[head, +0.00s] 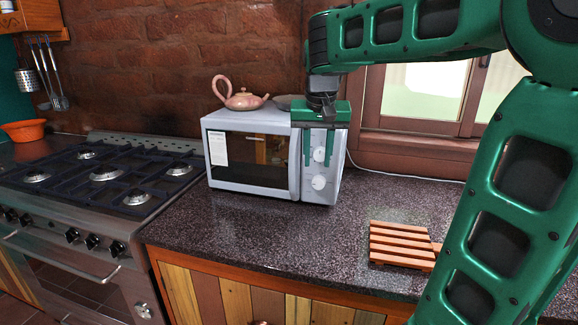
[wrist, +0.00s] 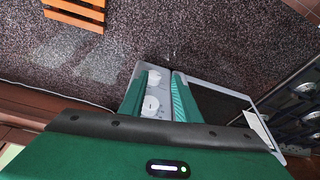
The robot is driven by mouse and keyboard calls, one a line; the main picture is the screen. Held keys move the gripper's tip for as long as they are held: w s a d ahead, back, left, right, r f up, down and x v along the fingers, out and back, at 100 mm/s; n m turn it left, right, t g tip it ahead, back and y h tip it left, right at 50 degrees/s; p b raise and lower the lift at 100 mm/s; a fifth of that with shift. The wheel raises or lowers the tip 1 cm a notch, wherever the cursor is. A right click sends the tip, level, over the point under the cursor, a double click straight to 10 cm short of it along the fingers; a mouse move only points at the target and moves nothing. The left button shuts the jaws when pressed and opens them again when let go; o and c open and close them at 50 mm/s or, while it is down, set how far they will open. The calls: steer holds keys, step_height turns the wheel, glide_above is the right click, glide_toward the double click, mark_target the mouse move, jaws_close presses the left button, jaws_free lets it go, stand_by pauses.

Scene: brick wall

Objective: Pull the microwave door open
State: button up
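The white microwave (head: 222,118) stands on the dark speckled counter. Its dark-windowed door (head: 250,160) looks shut, with a pale vertical strip (head: 295,165) along its right edge. The panel with two round knobs (head: 319,182) is right of it. My gripper (head: 318,160) points down in front of the panel's upper part, close to the door's right edge. In the wrist view, my gripper (wrist: 157,100) has its two green fingers apart, with the knob panel (wrist: 153,85) showing between them. The door (wrist: 222,104) lies beyond the right finger. Contact with the microwave cannot be told.
A pink teapot (head: 240,100) and a plate (head: 286,102) sit on top of the microwave. A gas stove (head: 90,185) is at left. A wooden slatted rack (head: 402,245) lies on the counter at right. The counter (head: 250,235) before the microwave is clear.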

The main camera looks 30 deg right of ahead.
glide_toward(291, 161)
steer(key=shift+t, duration=0.5)
steer(key=x, duration=1.1)
steer(key=shift+s+d+f, duration=0.1)
steer(key=shift+s, duration=0.3)
jaws_close()
